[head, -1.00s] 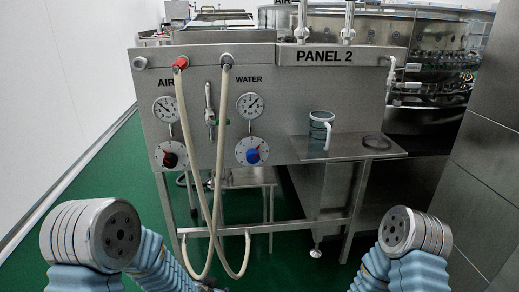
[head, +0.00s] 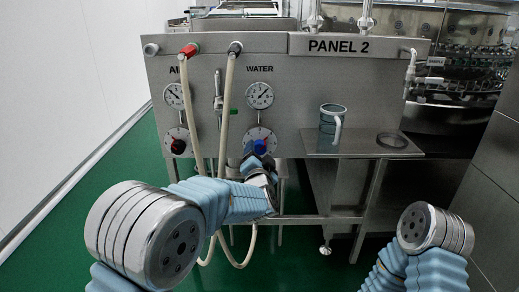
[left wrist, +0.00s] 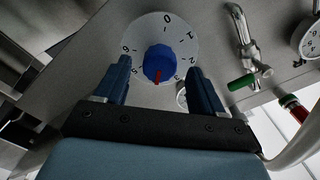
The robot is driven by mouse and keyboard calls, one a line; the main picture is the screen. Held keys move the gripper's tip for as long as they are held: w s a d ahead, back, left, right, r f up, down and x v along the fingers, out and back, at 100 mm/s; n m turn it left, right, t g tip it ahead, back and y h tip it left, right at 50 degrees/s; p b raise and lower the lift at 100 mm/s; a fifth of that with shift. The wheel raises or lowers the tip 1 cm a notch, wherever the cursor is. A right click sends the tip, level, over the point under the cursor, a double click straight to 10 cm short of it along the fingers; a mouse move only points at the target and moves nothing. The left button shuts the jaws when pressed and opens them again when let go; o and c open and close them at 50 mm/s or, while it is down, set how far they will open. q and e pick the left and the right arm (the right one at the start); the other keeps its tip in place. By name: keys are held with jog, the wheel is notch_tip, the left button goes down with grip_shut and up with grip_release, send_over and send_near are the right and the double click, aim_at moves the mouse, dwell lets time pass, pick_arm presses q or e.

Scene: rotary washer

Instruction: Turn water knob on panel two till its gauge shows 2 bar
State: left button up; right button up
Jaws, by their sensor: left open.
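The panel-two water knob is a blue knob with a red pointer (left wrist: 158,64) on a white numbered dial (left wrist: 183,32). In the head view the knob (head: 262,146) sits below the water gauge (head: 259,95), whose needle is too small to read. My left gripper (left wrist: 158,68) is open, with one dark finger on each side of the knob in the left wrist view; contact cannot be told. The red pointer points down in that view, away from the 0 at the top. In the head view the left gripper (head: 259,158) is just below the knob. My right gripper is out of view.
Two cream hoses (head: 227,110) hang left of the water dial. The air gauge (head: 174,96) and red-black air knob (head: 178,146) are further left. A green-handled valve (left wrist: 242,82) is close by.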

aim_at(259, 151)
pick_arm(q)
jog(key=shift+w, duration=1.9)
jog(key=c, duration=1)
jog(key=shift+c, duration=0.2)
